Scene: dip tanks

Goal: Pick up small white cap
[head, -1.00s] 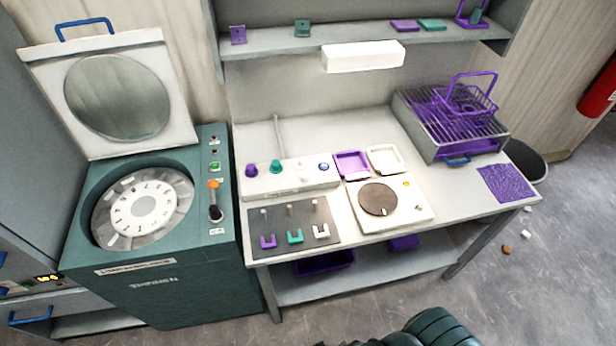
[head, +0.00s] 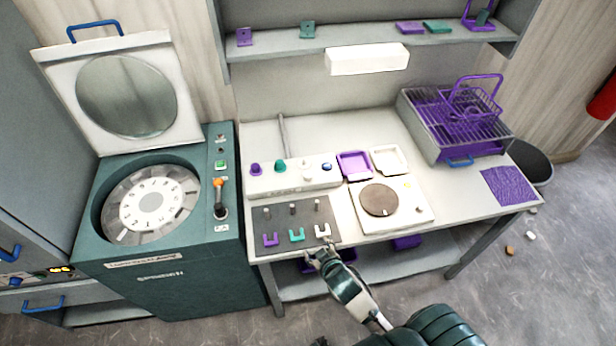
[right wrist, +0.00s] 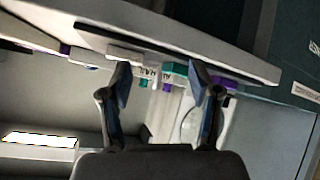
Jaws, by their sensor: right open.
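The small white cap (head: 305,172) appears to be the white knob on the long white block (head: 262,188), between the teal knob (head: 280,166) and the blue one (head: 326,166). My right gripper (head: 320,252) is open and empty at the bench's front edge, beside the white U-shaped piece (head: 321,229). It is nearer the front than the cap and apart from it. In the right wrist view the open fingers (right wrist: 160,82) frame small white, teal and purple pieces at the bench edge; I cannot tell the cap there. My left gripper is not in view.
A grey mat (head: 262,222) with upright pegs and U-shaped pieces lies in front of the block. A white plate device (head: 418,205) is to the right. A teal machine (head: 130,265) with a raised lid stands left. A shelf (head: 370,46) overhangs the back.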

